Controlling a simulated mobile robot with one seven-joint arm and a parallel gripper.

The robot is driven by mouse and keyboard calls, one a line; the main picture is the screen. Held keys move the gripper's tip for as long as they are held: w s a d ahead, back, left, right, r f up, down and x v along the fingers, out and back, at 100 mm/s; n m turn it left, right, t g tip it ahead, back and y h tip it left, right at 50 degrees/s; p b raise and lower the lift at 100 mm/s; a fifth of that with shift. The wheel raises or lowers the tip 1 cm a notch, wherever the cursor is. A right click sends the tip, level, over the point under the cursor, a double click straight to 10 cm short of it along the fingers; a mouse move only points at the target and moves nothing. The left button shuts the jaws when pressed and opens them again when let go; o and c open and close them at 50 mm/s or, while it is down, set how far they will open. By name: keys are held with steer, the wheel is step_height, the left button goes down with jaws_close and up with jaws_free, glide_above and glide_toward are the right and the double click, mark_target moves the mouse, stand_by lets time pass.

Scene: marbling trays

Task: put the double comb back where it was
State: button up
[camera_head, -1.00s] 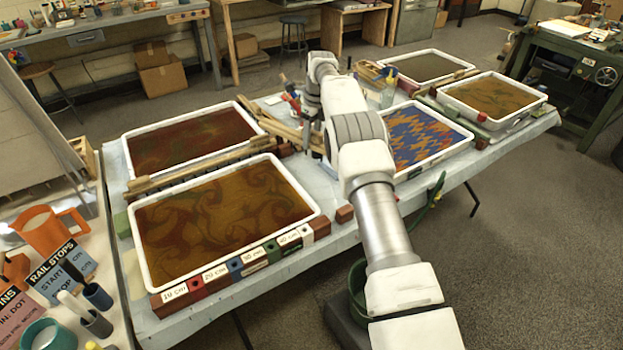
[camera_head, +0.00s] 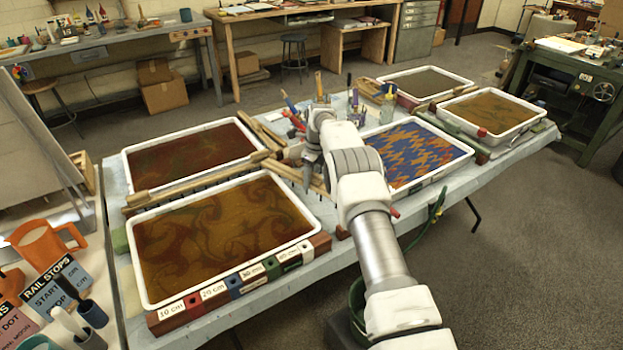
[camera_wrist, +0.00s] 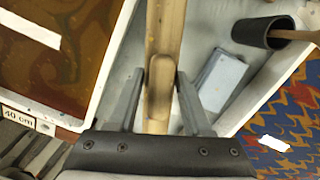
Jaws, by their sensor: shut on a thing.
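My gripper (camera_wrist: 161,76) is shut on a pale wooden bar, which I take to be the double comb (camera_wrist: 165,35). In the wrist view the bar runs up and away between the two fingers. In the head view my gripper (camera_head: 312,168) is just right of the front left tray's far right corner, and the wooden comb (camera_head: 281,170) shows beside it, partly hidden by my arm. I cannot tell whether the comb touches anything below. Its teeth are not clear in the wrist view.
The front left tray (camera_head: 132,262) has labelled coloured blocks (camera_head: 240,277) along its front. Another wooden comb (camera_head: 190,186) lies between the left trays. The blue and orange tray (camera_head: 470,152) is to the right. A grey block (camera_wrist: 222,80) and a dark cup (camera_wrist: 262,33) are near my gripper.

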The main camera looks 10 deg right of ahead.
steer(key=shift+f, duration=0.2)
steer(key=o, duration=1.2)
